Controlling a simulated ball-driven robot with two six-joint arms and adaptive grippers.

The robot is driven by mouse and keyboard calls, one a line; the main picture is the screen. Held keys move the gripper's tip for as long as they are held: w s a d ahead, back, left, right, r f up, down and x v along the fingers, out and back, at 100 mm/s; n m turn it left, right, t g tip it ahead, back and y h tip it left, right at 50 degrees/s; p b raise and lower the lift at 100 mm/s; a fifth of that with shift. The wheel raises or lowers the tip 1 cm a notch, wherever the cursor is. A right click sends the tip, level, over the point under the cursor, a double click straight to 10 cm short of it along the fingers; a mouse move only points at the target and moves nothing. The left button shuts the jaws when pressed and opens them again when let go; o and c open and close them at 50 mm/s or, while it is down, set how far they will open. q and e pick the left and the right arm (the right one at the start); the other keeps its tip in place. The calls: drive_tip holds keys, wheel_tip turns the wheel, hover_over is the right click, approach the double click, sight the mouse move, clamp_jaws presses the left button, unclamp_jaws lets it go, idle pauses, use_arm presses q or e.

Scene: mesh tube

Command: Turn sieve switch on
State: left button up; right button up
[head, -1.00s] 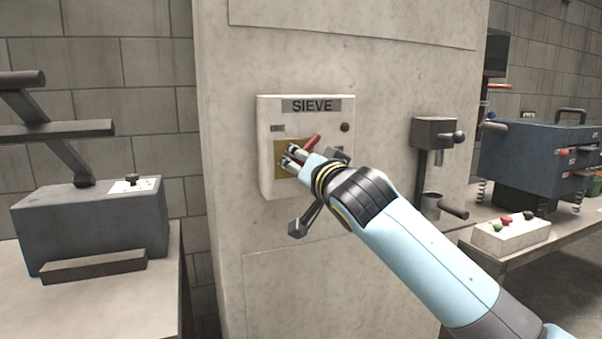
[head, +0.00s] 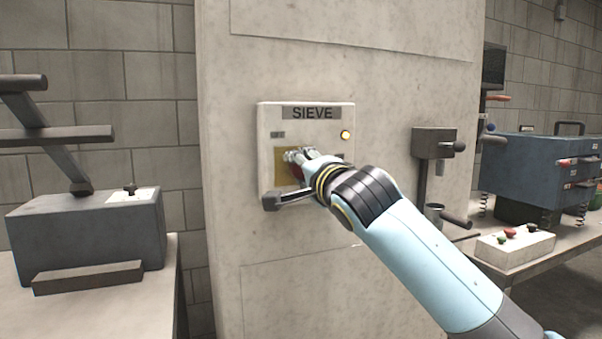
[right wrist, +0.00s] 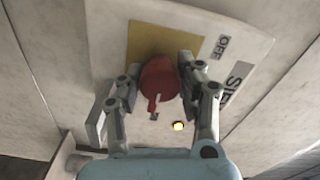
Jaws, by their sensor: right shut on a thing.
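The white SIEVE switch box (head: 266,122) is fixed to the concrete column in the head view. Its red switch handle (head: 297,172) is mostly hidden behind my right gripper (head: 294,156). In the right wrist view the red handle (right wrist: 160,80) sits on a yellow plate (right wrist: 136,43) between the two fingers of my right gripper (right wrist: 161,70), which is shut on it. The handle's narrow end points away from the OFF label. A round indicator light (head: 345,135) glows yellow; it also glows in the right wrist view (right wrist: 178,126). My left gripper is not in view.
A grey machine with a lever (head: 85,235) stands on a bench at the left. A blue machine (head: 535,165) and a button box (head: 515,244) stand on the right bench.

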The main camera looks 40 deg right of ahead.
drive_tip(key=shift+m, duration=0.3)
drive_tip(key=o, duration=1.2)
drive_tip(key=v, duration=1.2)
drive_tip(key=shift+s+f, duration=0.1)
